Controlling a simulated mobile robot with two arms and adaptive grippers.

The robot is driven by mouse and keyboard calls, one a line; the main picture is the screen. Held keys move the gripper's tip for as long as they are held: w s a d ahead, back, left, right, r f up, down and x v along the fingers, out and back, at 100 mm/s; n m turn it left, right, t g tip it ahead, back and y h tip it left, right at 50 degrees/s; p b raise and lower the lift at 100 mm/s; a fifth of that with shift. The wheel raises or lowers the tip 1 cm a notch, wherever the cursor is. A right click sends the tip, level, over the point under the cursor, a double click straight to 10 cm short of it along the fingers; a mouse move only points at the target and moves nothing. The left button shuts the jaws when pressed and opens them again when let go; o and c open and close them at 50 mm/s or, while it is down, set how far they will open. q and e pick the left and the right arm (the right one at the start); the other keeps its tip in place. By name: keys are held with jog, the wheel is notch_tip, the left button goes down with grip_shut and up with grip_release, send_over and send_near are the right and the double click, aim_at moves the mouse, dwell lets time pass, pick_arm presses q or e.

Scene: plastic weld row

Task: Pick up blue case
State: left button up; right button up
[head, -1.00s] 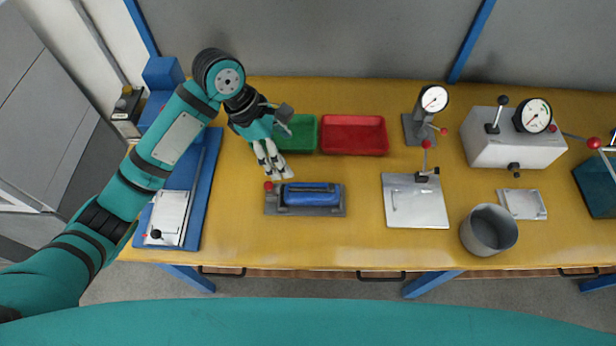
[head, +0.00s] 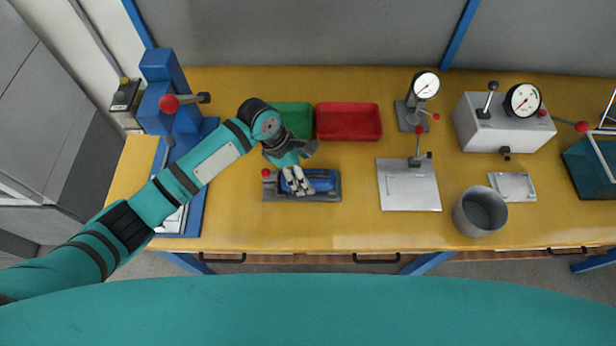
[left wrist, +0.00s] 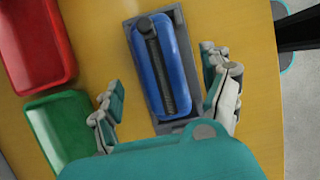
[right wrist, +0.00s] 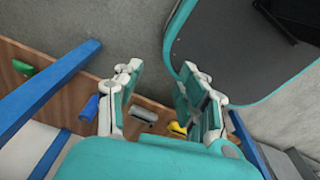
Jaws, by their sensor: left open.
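The blue case (head: 323,181) lies in a grey holder (head: 272,191) near the table's front edge, left of centre. In the left wrist view the case (left wrist: 179,58) is long, with rounded corners and a dark ribbed rod along its top. My left gripper (head: 298,187) is over the case's left part in the head view and hides some of it. My right gripper (right wrist: 160,73) is open and empty, away from the case, over the floor.
A green tray (head: 292,114) and a red tray (head: 348,122) stand behind the holder. A blue press (head: 165,95) with a red-knobbed lever is at the left. To the right are a metal plate fixture (head: 408,190) and a grey pot (head: 480,212).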

aim_at(308, 176)
pick_arm(q)
jog(key=x, duration=0.3)
jog(key=shift+f, duration=0.1)
jog(key=shift+c, duration=0.4)
jog(key=c, duration=1.3)
